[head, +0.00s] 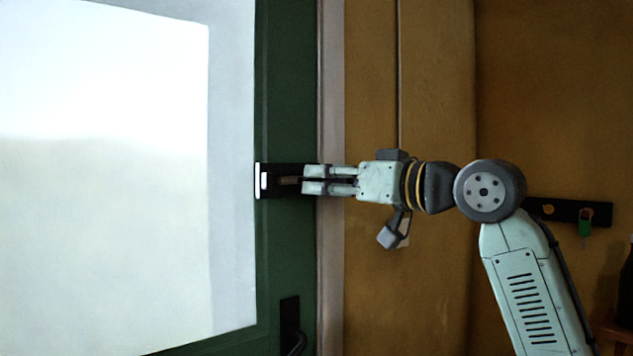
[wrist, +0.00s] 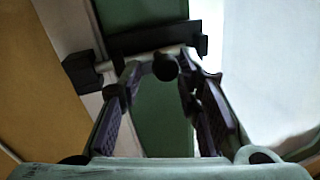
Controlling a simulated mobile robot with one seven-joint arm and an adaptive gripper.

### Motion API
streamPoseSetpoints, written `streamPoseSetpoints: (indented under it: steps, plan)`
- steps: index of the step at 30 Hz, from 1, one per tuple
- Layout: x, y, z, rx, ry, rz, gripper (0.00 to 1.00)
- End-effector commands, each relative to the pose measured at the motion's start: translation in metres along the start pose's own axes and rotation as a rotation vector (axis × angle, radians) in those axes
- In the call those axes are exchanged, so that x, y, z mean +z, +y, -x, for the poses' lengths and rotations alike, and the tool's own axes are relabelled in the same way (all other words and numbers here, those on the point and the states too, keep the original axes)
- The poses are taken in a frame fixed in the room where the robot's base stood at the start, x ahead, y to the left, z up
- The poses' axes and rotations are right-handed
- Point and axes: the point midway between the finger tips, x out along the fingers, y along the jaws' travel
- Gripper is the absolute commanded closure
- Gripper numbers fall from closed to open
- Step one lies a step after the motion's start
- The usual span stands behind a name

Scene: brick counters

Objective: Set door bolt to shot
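The door bolt is a black housing (head: 284,181) on the green door's stile, with a pale piece at its left end. In the wrist view its dark body (wrist: 150,39) spans the top, and a pale rod runs along it. A round black knob (wrist: 165,67) sticks out toward me. My gripper (head: 306,180) points left at the bolt; in the wrist view its fingers (wrist: 160,86) stand on either side of the knob. They look open, with a gap at the knob's right. A dark block (wrist: 83,72) sits on the pale door frame.
The green door (head: 285,250) has a large bright pane and a black handle (head: 291,328) below the bolt. A pale frame strip (head: 331,270) separates it from the brown wall.

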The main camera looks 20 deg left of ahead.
Motion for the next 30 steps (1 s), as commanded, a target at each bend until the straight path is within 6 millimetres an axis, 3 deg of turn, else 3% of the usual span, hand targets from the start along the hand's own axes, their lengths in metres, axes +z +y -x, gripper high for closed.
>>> streamPoseSetpoints:
  steps: [6,13,30]
  plan:
    - [0.0,0.001,0.049,0.002,0.002,0.0,0.7]
    - [-0.001,0.001,0.084,0.001,0.002,0.0,0.7]
    - [0.0,0.001,0.092,0.002,0.0,0.0,0.7]
